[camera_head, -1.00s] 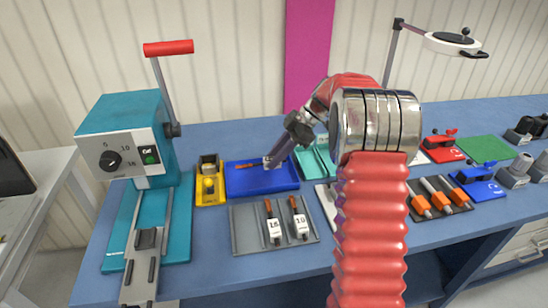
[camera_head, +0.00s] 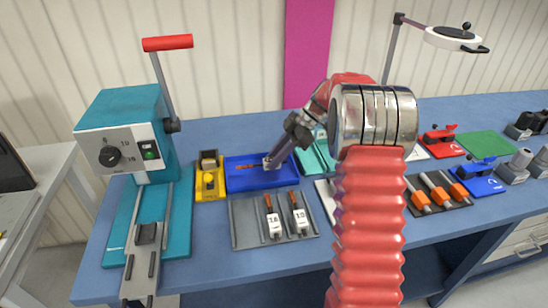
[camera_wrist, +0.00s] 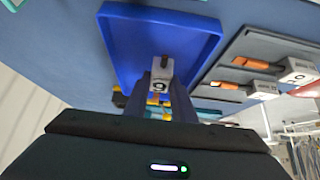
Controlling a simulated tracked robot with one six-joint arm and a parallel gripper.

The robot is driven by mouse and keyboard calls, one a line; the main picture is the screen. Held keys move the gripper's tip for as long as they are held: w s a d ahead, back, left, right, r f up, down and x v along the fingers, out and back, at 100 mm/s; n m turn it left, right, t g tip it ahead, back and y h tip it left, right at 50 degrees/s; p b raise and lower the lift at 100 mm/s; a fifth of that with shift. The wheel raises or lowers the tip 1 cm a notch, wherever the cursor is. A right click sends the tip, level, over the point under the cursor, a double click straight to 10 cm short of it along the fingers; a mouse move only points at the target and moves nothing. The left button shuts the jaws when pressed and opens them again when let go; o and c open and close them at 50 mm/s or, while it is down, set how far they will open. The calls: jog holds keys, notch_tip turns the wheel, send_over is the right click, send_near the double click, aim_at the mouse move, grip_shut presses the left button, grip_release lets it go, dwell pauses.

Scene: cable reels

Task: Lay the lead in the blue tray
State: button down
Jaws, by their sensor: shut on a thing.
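The blue tray (camera_head: 290,180) lies on the bench, left of my arm. It also shows in the wrist view (camera_wrist: 120,40). My gripper (camera_head: 272,160) reaches down over it from the upper right and is shut on the lead's pale block (camera_wrist: 161,72). The lead's thin orange-brown part (camera_head: 247,168) points left over the tray floor in the head view. Whether the lead touches the tray floor is not clear.
A grey tray (camera_head: 243,229) in front holds two similar leads with white labelled blocks. A yellow bin (camera_head: 208,194) and a teal lever machine (camera_head: 125,110) stand to the left. Teal trays (camera_head: 312,160) lie right of the blue tray.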

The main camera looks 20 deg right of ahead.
jog(key=shift+f, duration=0.2)
jog(key=shift+f, duration=0.75)
jog(key=shift+f, duration=0.15)
jog(key=c, duration=1.4)
grip_release()
jog(key=shift+d, duration=0.1)
jog(key=v, duration=1.3)
jog(key=shift+d, duration=0.25)
